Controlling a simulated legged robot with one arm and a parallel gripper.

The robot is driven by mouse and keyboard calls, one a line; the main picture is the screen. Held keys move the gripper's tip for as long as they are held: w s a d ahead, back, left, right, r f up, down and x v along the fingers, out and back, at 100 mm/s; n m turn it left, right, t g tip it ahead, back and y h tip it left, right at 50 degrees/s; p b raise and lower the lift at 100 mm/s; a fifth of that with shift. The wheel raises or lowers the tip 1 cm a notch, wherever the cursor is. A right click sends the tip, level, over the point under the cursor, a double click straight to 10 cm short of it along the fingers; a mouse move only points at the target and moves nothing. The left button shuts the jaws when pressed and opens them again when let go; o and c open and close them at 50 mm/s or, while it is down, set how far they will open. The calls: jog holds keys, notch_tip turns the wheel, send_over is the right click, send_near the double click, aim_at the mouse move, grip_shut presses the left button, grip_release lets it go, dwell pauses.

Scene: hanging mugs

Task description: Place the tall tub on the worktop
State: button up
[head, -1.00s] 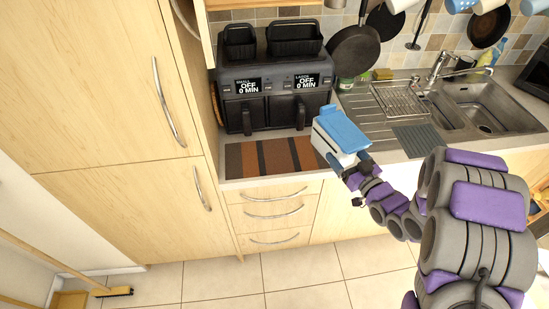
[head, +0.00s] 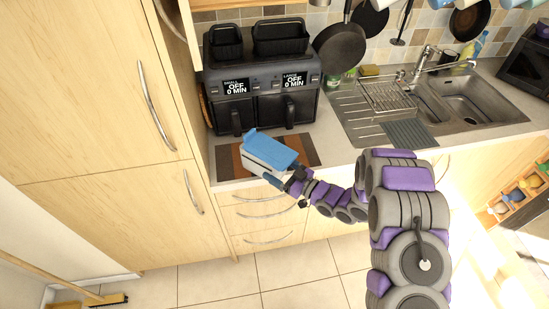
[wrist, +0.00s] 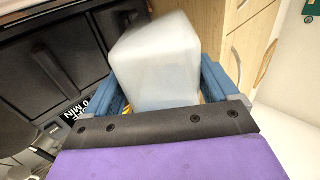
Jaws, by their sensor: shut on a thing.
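The tall tub (head: 262,160) is whitish with a blue lid. In the head view it is tilted, above or over the striped mat at the front of the worktop (head: 341,151); I cannot tell whether it touches. My gripper (head: 268,173) is shut on it, reaching from the right. In the wrist view the tub (wrist: 155,65) fills the space between the two blue fingers of my gripper (wrist: 165,80); its pale body faces the camera and its lid is hidden.
A black double air fryer (head: 262,80) stands behind the striped mat (head: 300,149). A tall wooden cupboard (head: 90,90) borders the left. A drying rack (head: 387,95) and the sink (head: 470,97) lie to the right. Pans (head: 340,48) hang behind. Drawers (head: 262,208) are below the worktop.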

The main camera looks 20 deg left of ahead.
jog(key=w+a, duration=0.1)
jog(key=w, duration=0.1)
jog(key=w+a, duration=0.1)
jog(key=w, duration=0.1)
jog(key=w+a, duration=0.1)
jog(key=w, duration=0.1)
jog(key=shift+w+a+f, duration=0.35)
jog(key=shift+a, duration=0.05)
jog(key=shift+w+d, duration=0.15)
jog(key=shift+w, duration=0.15)
jog(key=shift+w+b, duration=0.15)
jog(key=shift+b, duration=0.15)
jog(key=f, duration=0.1)
jog(key=a+f, duration=0.1)
jog(key=f, duration=0.2)
jog(key=shift+a+b, duration=0.25)
jog(key=shift+b, duration=0.1)
jog(key=shift+d+r, duration=0.1)
jog(key=shift+r, duration=0.05)
jog(key=o, duration=0.7)
jog(key=shift+d, duration=0.1)
jog(key=shift+o, duration=1.1)
jog(key=shift+d+r, duration=0.1)
jog(key=shift+d, duration=0.15)
